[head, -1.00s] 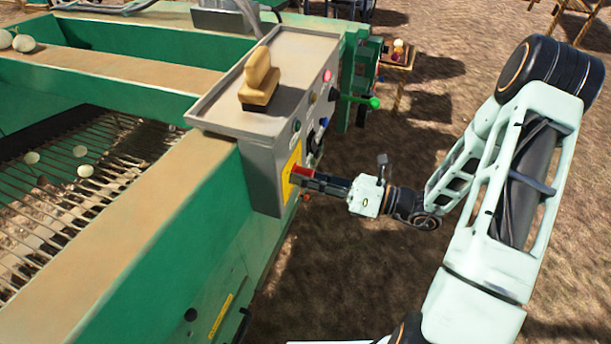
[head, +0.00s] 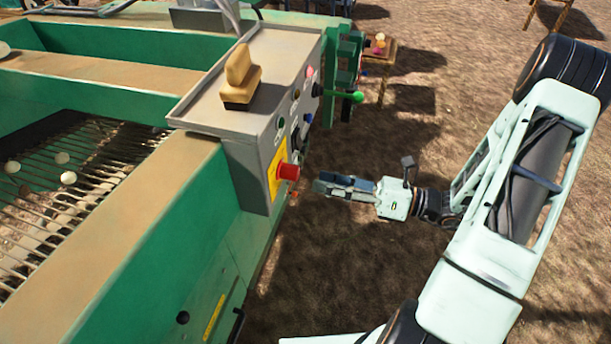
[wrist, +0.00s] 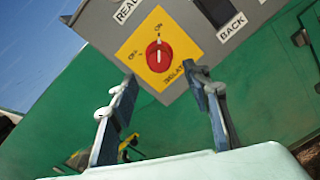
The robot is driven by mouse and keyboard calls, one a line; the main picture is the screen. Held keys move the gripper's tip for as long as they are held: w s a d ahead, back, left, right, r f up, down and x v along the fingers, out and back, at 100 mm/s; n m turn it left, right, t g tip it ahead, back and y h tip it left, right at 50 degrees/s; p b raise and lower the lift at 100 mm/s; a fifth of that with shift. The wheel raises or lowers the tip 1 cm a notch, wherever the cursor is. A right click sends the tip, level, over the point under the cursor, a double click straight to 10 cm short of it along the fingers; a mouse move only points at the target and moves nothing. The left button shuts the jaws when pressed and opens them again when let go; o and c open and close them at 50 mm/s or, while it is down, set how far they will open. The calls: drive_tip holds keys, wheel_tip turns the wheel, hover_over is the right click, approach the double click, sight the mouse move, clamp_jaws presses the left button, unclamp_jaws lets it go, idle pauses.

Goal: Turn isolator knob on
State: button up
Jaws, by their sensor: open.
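The red isolator knob (head: 287,172) sits on a yellow plate (head: 276,178) low on the side of the grey control box (head: 250,150). In the wrist view the red knob (wrist: 159,55) is round with a pale pointer line, on a yellow square (wrist: 178,38) with lettering. The pointer line stands roughly upright in that picture. My gripper (head: 325,181) is open and empty, apart from the knob, to its right in the head view. In the wrist view its two fingers (wrist: 160,90) are spread, with the knob beyond and between them.
A wooden-handled brush (head: 241,80) lies on top of the box. The green machine (head: 170,230) extends to the left. Open dirt ground (head: 340,260) lies to the right.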

drive_tip(key=shift+v, duration=1.7)
